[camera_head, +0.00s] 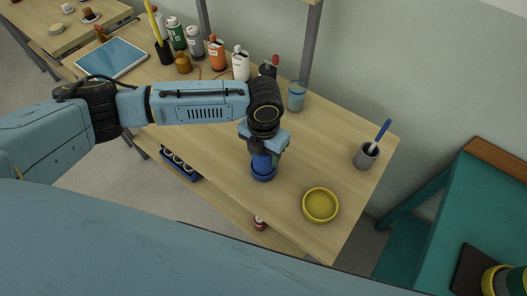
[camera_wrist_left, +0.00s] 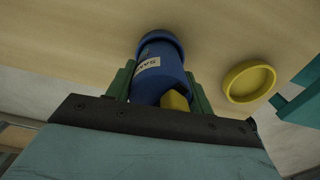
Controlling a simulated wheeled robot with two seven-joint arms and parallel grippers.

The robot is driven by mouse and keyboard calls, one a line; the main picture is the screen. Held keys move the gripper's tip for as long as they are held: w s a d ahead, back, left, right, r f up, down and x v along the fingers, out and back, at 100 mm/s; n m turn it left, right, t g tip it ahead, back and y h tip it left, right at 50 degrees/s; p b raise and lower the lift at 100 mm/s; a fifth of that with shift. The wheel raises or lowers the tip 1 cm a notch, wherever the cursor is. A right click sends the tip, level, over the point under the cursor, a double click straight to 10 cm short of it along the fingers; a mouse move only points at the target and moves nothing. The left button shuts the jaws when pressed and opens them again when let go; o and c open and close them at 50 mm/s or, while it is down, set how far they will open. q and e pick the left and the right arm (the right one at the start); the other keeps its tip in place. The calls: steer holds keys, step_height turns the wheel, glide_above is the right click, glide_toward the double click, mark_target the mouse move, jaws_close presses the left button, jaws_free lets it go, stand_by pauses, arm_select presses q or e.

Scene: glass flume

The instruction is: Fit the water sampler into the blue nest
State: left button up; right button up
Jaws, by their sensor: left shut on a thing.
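The water sampler (camera_head: 262,160) is a blue cylinder, upright under my left gripper (camera_head: 263,146). In the left wrist view the sampler (camera_wrist_left: 163,72) shows a white label and a yellow part near the jaws. My left gripper's fingers are shut on its sides. The blue nest (camera_head: 263,175) is a low round ring on the wooden table, right below the sampler; its rim also shows in the left wrist view (camera_wrist_left: 158,36). The sampler's lower end looks in or just over the nest; how deep it sits is hidden. My right gripper is not in view.
A yellow round dish (camera_head: 320,206) stands right of the nest. A grey cup (camera_head: 366,156) with a blue-handled tool and a blue-rimmed jar (camera_head: 297,96) stand farther back. Several bottles and a tablet (camera_head: 112,58) line the back left. Bare tabletop surrounds the nest.

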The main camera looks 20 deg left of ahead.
arm_select(q)
steer(key=o, duration=0.9)
steer(key=shift+s, duration=0.15)
steer(key=shift+c, duration=0.2)
steer(key=shift+o, duration=1.3)
step_height(320, 180, up, 12)
steer(key=shift+r, duration=0.1)
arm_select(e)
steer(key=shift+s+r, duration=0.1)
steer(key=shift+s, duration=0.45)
